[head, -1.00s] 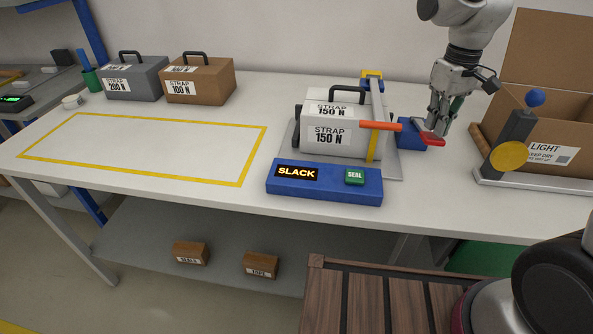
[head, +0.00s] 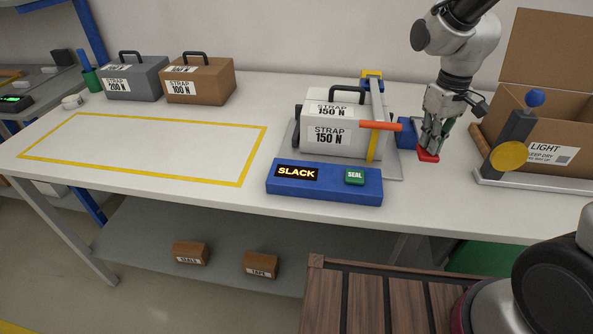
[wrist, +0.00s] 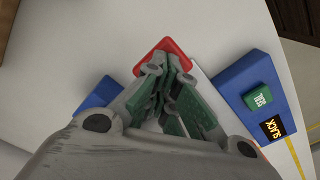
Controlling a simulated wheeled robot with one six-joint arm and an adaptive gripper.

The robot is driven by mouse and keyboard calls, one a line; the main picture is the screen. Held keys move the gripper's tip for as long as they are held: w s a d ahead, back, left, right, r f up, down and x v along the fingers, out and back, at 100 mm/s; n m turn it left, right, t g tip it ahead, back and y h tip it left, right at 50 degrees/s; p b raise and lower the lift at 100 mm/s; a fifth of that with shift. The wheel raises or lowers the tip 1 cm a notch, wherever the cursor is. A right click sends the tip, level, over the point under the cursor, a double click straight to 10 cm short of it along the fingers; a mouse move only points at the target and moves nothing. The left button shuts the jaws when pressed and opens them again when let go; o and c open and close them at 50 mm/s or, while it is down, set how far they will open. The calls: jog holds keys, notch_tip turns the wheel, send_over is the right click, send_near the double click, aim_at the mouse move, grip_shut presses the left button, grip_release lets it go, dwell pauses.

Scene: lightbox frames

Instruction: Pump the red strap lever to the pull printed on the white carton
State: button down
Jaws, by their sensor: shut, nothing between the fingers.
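The white carton (head: 305,122), labelled "STRAP 150 N", stands on a grey plate with a yellow strap around it. The red lever (head: 428,157) is at the right of the blue block (head: 406,131), its paddle low near the table. My gripper (head: 431,149) is shut and empty, its fingertips at the top of the red paddle, seemingly touching it. In the wrist view the red paddle (wrist: 162,48) shows beyond my closed fingers (wrist: 163,82), which hide part of the lever. The blue console's display (head: 297,173) reads "SLACK".
An orange bar (head: 381,126) reaches across the carton's right side. A grey post with a yellow disc (head: 509,156) and an open cardboard box (head: 552,125) stand at right. The yellow-outlined area (head: 140,179) at left is clear.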

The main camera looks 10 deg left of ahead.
jog(key=shift+f, duration=0.45)
jog(key=shift+r, duration=3.4)
jog(key=shift+f, duration=0.1)
jog(key=shift+f, duration=3.35)
jog(key=shift+r, duration=3.4)
